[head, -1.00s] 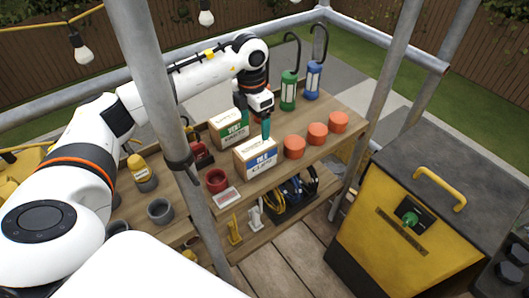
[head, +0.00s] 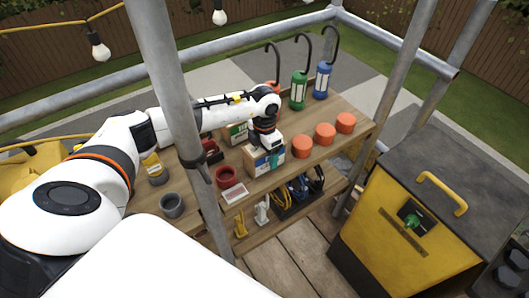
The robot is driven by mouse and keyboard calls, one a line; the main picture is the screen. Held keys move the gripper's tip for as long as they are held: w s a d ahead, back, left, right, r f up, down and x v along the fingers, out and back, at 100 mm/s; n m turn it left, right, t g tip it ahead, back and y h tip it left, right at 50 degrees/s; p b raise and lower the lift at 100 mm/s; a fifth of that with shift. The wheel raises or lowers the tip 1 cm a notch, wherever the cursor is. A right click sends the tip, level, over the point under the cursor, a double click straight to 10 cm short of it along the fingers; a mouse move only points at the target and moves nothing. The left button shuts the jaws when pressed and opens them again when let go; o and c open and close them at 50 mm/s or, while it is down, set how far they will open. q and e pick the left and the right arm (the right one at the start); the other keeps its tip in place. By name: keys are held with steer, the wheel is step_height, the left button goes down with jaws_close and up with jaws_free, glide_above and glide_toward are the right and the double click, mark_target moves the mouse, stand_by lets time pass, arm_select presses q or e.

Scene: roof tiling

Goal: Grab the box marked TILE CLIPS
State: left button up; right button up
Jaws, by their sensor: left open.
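A cardboard box with a white and blue label (head: 264,166) stands on the upper wooden shelf. Its lettering is too small to read surely now, so I cannot confirm it says TILE CLIPS. A similar box with a green label (head: 236,133) stands behind it to the left, partly hidden by my arm. My left gripper (head: 265,148) points down right over the blue-labelled box, its open fingers at the box's top. I cannot tell whether they touch it. My right gripper is not in view.
Several orange round containers (head: 325,133) stand right of the box. A red cup (head: 226,177) is to its left. A grey scaffold pole (head: 172,90) crosses in front of my left arm. A yellow-black bin (head: 400,235) stands right.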

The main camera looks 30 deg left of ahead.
arm_select(q)
steer(key=shift+w, duration=0.1)
steer(key=c, duration=1.5)
